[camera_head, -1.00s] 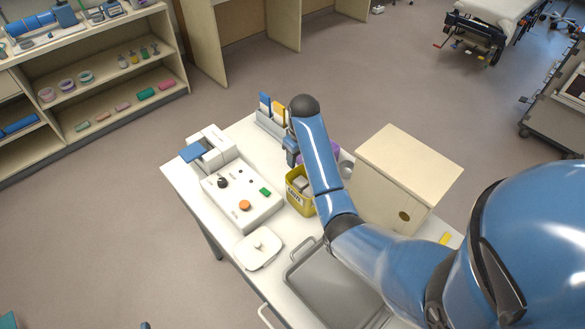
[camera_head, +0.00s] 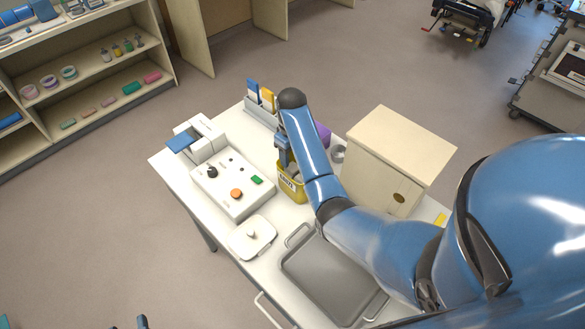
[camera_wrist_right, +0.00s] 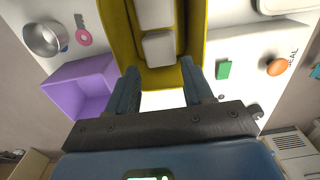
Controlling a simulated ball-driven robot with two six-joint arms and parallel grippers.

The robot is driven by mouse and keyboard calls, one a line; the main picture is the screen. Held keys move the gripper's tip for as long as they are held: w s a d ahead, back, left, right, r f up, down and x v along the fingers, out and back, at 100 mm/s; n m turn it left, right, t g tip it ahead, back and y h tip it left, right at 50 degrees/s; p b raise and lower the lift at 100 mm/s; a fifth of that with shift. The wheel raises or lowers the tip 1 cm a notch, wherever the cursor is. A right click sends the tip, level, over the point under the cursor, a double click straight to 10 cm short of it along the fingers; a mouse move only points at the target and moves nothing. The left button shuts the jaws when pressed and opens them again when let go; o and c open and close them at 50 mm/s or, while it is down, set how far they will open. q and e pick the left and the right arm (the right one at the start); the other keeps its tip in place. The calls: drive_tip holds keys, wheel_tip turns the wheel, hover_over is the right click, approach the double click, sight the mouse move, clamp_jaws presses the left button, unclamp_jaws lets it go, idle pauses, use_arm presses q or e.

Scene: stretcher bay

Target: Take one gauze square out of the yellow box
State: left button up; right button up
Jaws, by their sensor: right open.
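The yellow box (camera_head: 298,191) stands on the white table, partly hidden by my right arm in the head view. In the right wrist view the yellow box (camera_wrist_right: 121,42) is open at the top. White gauze squares (camera_wrist_right: 158,49) lie inside it, several pieces in a row. My right gripper (camera_wrist_right: 160,88) is open, with its two fingers apart at the near edge of the box and nothing seen between them. In the head view the right gripper (camera_head: 283,150) is partly hidden by the arm. Small dark tips at the bottom edge may be my left gripper (camera_head: 142,322).
A control box with knobs (camera_head: 230,185) stands left of the yellow box, a white lidded dish (camera_head: 253,238) nearer. A grey tray (camera_head: 325,275) lies in front, and a beige cabinet (camera_head: 395,160) stands right. A purple container (camera_wrist_right: 82,86) and metal cup (camera_wrist_right: 44,36) are close by.

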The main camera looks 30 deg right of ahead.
sight(292, 167)
drive_tip(key=f, duration=0.1)
drive_tip(key=f+p, duration=0.1)
drive_tip(key=f, duration=0.1)
drive_tip(key=shift+s+f, duration=0.1)
drive_tip(key=shift+s, duration=0.25)
drive_tip(key=shift+f, duration=0.55)
drive_tip(key=shift+c, duration=0.5)
drive_tip(key=c, duration=0.6)
